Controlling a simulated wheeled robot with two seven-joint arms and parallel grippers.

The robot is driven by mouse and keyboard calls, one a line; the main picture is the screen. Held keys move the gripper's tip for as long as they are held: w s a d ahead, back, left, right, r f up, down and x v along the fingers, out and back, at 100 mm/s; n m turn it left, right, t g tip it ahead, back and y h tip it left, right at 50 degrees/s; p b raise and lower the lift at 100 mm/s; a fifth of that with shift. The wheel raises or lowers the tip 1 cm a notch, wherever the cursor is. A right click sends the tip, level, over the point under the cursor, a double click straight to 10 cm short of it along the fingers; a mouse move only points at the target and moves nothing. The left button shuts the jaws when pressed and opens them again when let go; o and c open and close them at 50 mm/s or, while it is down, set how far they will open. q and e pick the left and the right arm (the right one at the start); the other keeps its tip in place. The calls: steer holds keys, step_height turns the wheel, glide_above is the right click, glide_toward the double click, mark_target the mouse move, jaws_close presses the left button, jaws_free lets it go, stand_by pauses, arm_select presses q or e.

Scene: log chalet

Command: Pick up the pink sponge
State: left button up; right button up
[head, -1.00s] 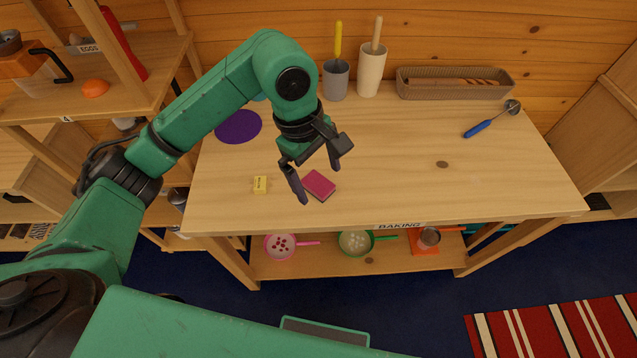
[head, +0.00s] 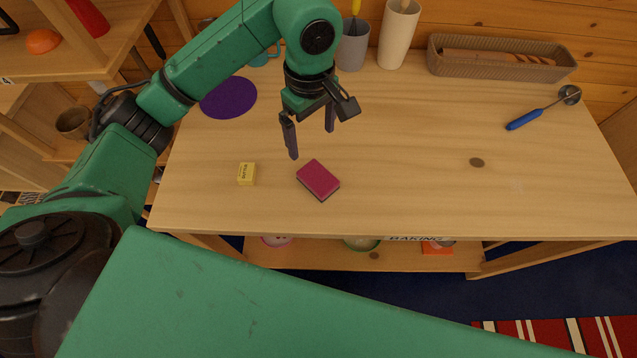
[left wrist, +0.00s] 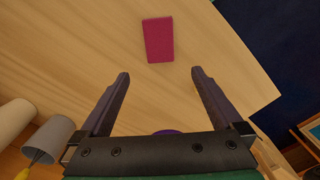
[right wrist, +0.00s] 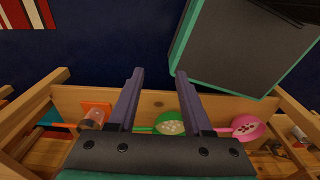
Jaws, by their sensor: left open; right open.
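The pink sponge (head: 318,178) lies flat on the wooden table, its dark underside showing at the front edge. My left gripper (head: 311,142) is open and empty above the table, a little behind the sponge in the head view. In the left wrist view the sponge (left wrist: 158,39) is beyond the open fingertips (left wrist: 161,74), roughly in line with the gap between them. My right gripper (right wrist: 160,72) is open and empty in its own wrist view, facing the lower shelf and floor; it is not clear in the head view.
A purple disc (head: 229,98), a grey cup (head: 352,50), a white holder (head: 398,35), a basket (head: 500,60) and a blue-handled ladle (head: 540,110) are farther back. The table's right half is mostly clear.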

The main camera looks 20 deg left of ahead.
arm_select(q)
steer(key=p, duration=0.3)
glide_above(313, 172)
step_height(313, 172, down, 5)
steer(key=shift+f, duration=0.15)
step_height(313, 172, down, 9)
steer(key=p, duration=0.3)
steer(key=shift+r, duration=0.2)
arm_select(e)
step_height(313, 172, up, 7)
steer(key=w, duration=0.2)
arm_select(q)
steer(key=shift+f, duration=0.2)
steer(key=c, duration=1.4)
step_height(313, 172, up, 20)
steer(key=b, duration=0.3)
steer(key=shift+b, duration=0.3)
arm_select(e)
steer(key=f, duration=0.4)
steer(key=shift+s+f, duration=0.2)
steer(key=shift+f, duration=0.05)
